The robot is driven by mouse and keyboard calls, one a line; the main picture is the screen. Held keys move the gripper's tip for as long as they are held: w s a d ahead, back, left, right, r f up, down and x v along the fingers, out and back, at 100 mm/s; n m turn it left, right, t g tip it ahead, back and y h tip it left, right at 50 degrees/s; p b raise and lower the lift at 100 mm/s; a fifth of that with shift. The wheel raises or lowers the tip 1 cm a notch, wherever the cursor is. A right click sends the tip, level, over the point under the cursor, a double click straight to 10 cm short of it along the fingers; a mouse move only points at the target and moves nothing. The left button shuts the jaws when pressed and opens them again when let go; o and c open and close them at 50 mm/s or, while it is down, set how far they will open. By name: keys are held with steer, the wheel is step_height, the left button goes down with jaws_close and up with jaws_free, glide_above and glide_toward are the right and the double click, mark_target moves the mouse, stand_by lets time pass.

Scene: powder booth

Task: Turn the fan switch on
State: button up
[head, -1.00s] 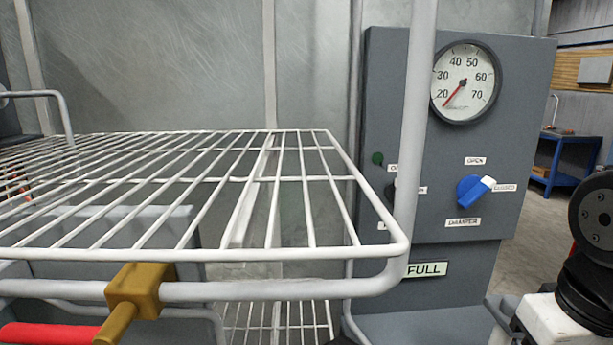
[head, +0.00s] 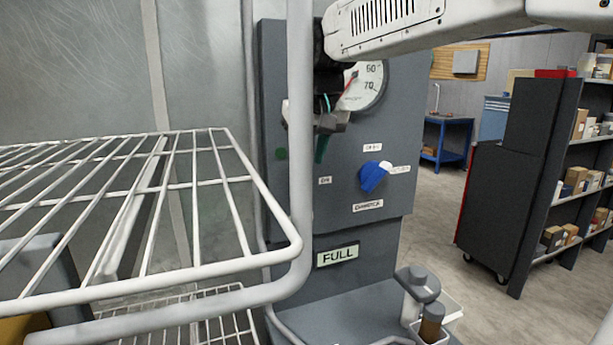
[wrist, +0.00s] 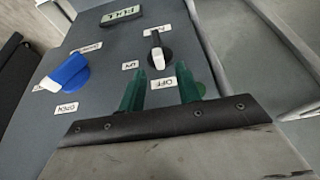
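The fan switch (wrist: 158,54) is a small black knob with a white end, on the grey control panel (wrist: 105,75). It shows in the wrist view, which sees the panel upside down, with ON and OFF labels close by. In the head view my gripper and a rack post hide it. My gripper (wrist: 161,78) has two green fingers, held apart and empty. In the wrist view the fingertips lie just below the switch, over the OFF label. I cannot tell their distance from the panel. The gripper (head: 322,137) also shows before the panel in the head view.
A blue damper knob (head: 373,176) sits right of the switch area, under a gauge (head: 363,85). A green lamp (head: 281,154) is at the panel's left. A white wire rack (head: 150,285) fills the left foreground.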

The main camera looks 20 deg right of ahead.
mark_target(307, 173)
steer(key=x, duration=0.6)
steer(key=shift+d+f, duration=0.1)
jaws_close()
